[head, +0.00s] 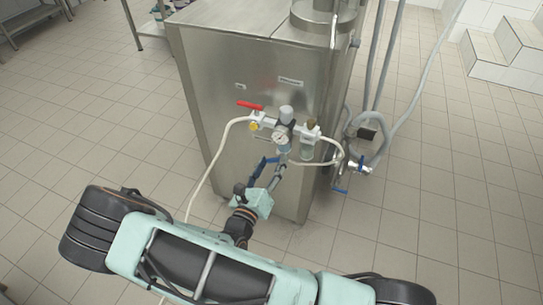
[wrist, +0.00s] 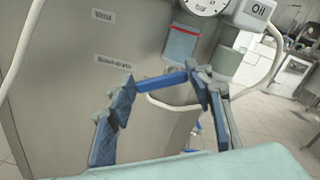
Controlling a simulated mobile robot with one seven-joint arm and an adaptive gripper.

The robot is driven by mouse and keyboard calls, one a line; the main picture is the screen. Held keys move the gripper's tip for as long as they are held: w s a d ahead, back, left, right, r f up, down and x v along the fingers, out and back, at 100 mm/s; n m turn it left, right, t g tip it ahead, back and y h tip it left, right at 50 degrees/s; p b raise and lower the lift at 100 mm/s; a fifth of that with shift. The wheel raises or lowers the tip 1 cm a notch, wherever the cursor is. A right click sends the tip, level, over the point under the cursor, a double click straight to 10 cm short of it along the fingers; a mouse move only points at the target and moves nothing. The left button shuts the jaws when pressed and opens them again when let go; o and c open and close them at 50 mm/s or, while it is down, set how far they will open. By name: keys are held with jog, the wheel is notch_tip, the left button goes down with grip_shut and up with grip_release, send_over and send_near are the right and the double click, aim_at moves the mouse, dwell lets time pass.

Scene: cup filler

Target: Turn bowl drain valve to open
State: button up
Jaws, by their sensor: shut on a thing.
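The drain valve's blue lever handle (wrist: 163,82) shows in the wrist view as a short bar, slightly tilted, in front of the steel cabinet. My gripper (wrist: 161,76) has its two blue-padded fingers spread wide, one at each end of this bar, and is shut on it. In the head view my gripper (head: 270,161) is low in front of the cabinet, below the gauge and filter unit. There the handle is too small to tell from the blue finger pads. The valve body behind it is not clearly seen.
The steel cabinet (head: 218,100) carries a red lever (head: 250,105), a pressure gauge (head: 281,140) and pale hoses close above my gripper. Another blue-handled valve (head: 359,167) is at the cabinet's right side, with grey hoses. The tiled floor is open on both sides.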

jog(key=n+p, duration=0.1)
jog(key=n, duration=0.1)
jog(key=n+p, duration=0.2)
jog(key=n, duration=0.1)
jog(key=shift+s+d+f+n, duration=0.1)
jog(key=shift+d+f+n, duration=0.05)
jog(key=shift+f+n, duration=0.2)
jog(key=n, duration=0.2)
jog(key=n+p, duration=0.1)
jog(key=n, duration=0.1)
jog(key=f+n, duration=0.1)
jog(key=n, duration=0.1)
jog(key=shift+s+d+p, duration=0.15)
jog(key=shift+d+p, duration=0.15)
jog(key=shift+d, duration=0.1)
jog(key=o, duration=1.2)
jog(key=shift+c, duration=0.2)
jog(key=shift+r, duration=0.1)
jog(key=v, duration=1.2)
jog(key=shift+r, duration=0.1)
